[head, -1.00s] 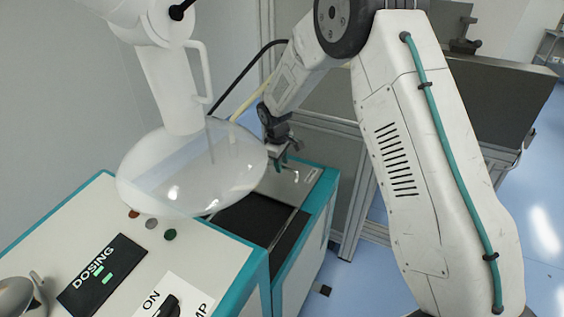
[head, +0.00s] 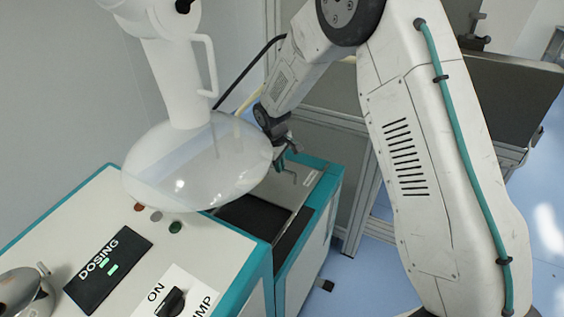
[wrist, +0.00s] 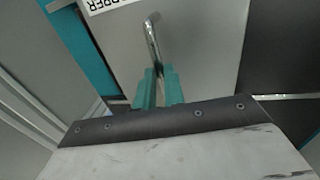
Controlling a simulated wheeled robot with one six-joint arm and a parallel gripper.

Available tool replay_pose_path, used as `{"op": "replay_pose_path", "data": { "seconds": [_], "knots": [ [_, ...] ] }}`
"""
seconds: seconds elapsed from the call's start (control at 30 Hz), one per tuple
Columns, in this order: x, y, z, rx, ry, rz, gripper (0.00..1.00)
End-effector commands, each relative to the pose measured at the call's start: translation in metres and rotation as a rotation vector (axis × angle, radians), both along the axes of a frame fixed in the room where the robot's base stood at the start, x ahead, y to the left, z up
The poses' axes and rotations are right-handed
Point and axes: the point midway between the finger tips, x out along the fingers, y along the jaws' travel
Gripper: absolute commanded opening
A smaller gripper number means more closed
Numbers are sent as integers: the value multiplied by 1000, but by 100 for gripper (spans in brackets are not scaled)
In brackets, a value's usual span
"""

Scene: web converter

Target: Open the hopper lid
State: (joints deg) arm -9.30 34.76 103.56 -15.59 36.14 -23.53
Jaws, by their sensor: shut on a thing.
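The hopper lid (head: 308,182) is a pale grey panel on the teal-edged hopper box, beyond the dosing panel in the head view. In the wrist view the lid (wrist: 200,50) carries an upside-down label ending in "PPER". Its thin metal bar handle (wrist: 153,40) runs between my fingers. My gripper (wrist: 158,88) has teal fingertips and is shut on the handle. In the head view my gripper (head: 280,160) is small and partly hidden by my own wrist. The lid looks close to flat, but its exact tilt is hard to tell.
A dark area (head: 250,216) lies beside the lid. A large translucent dome (head: 190,170) hangs close to the left of my gripper. A metal frame (head: 365,205) stands behind the hopper.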

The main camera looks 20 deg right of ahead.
Motion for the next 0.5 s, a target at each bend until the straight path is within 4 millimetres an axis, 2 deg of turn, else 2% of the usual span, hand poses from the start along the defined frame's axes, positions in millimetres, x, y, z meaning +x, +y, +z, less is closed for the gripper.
{"op": "replay_pose_path", "data": {
  "seconds": [0.03, 0.1, 0.37, 0.5],
  "knots": [
    [1, 0, 1, 0, -2, -1, 13],
    [1, 0, 1, 1, -2, -1, 32],
    [1, 0, 1, 0, -1, 0, 32],
    [1, 0, 8, 1, -2, 0, 32]
  ]
}}
